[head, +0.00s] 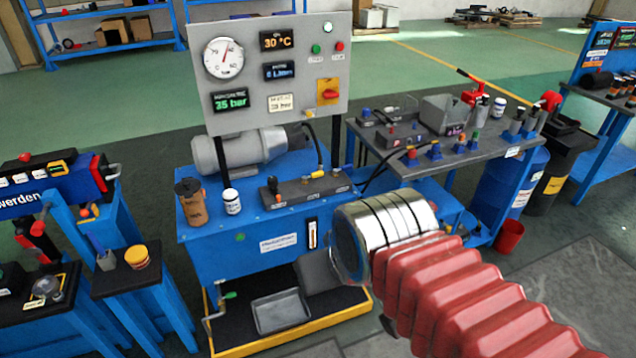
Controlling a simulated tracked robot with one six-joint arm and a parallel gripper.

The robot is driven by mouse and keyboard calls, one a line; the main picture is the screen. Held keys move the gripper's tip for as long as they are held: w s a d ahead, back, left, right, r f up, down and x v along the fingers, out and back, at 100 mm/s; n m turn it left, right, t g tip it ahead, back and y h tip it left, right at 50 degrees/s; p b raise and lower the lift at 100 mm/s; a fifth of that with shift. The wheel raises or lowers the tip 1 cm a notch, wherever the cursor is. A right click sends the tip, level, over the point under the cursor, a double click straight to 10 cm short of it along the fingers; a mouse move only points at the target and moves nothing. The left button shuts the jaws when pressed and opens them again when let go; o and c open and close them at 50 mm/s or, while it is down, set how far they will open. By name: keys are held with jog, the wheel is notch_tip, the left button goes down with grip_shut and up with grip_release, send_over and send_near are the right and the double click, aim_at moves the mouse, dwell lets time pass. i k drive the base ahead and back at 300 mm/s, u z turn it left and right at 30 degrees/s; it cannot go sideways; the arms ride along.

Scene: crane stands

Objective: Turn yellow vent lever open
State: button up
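A small yellow part (317,174), which looks like the vent lever, sits on the dark valve block (292,189) on top of the blue hydraulic unit (212,262). It is small in the head view, and I cannot tell whether it stands open or closed. My arm, with red bellows and a silver cuff, reaches in from the lower right, in front of the unit's right side. The cuff is right of and nearer than the yellow part. My gripper's fingers do not show.
A gauge panel (262,120) stands behind the block, with a grey motor (240,150) below it. A brown bottle (190,202) and a white jar (231,202) stand left of the block. A cluttered bench (400,165) is at right.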

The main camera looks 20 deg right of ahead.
aim_at(315, 174)
jog(key=z, duration=0.2)
jog(key=i, duration=0.8)
jog(key=u, duration=2.05)
jog(key=k, duration=0.25)
